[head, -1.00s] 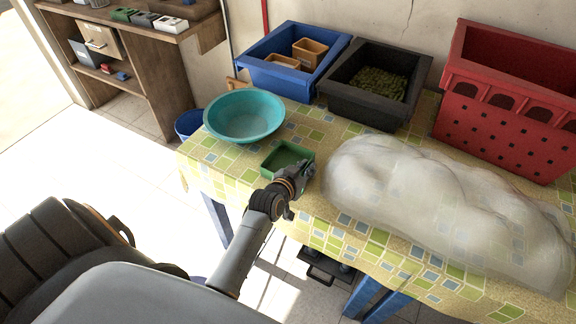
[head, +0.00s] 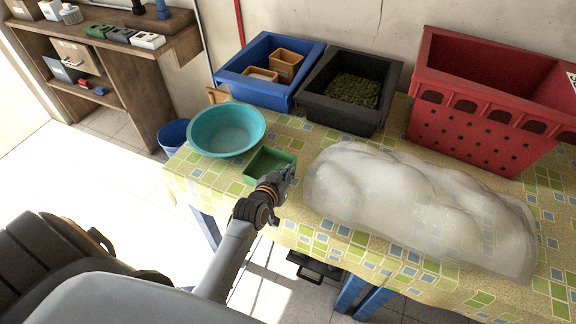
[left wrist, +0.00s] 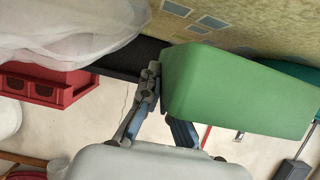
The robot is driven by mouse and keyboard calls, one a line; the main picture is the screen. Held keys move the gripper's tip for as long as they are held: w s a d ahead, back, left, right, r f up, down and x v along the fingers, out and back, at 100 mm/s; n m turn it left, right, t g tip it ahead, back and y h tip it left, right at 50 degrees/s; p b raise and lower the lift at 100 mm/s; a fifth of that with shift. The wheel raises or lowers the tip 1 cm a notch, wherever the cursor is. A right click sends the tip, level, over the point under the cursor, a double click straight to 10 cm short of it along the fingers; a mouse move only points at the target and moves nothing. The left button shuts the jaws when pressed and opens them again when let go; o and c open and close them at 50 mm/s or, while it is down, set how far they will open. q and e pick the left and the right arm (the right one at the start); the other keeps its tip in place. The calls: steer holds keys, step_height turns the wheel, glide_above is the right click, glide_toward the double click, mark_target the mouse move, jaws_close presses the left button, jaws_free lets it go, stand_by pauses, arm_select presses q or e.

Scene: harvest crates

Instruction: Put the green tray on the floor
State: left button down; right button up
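The green tray (head: 262,172) is a small open rectangular box at the table's front edge, just in front of the turquoise bowl. My left gripper (head: 287,176) is at its right-hand end. In the left wrist view the tray (left wrist: 240,90) fills the right half, upside down. One finger of my left gripper (left wrist: 160,82) lies against the tray's edge and the other passes behind its wall, so the wall sits between them. The hidden fingertip cannot be seen. Whether the tray touches the cloth is unclear. My right gripper is not in view.
The turquoise bowl (head: 227,130) stands behind the tray. A bulky translucent bag (head: 410,200) lies to its right. Blue (head: 262,95), black (head: 318,110) and red (head: 470,140) crates line the wall. A blue bucket (head: 173,135) stands left of the table. Bright floor at left is open.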

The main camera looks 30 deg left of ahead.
arm_select(q)
steer(key=s+d+r+p, duration=0.5)
steer(key=s+r+p, duration=0.3)
steer(key=s+p, duration=0.3)
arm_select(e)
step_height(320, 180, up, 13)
arm_select(q)
step_height(320, 180, up, 12)
steer(key=d+b, duration=0.2)
steer(key=b, duration=1.2)
steer(key=shift+w+d+r+m+h, duration=0.2)
steer(key=shift+w+d+m+h, duration=0.1)
steer(key=shift+w+h, duration=0.1)
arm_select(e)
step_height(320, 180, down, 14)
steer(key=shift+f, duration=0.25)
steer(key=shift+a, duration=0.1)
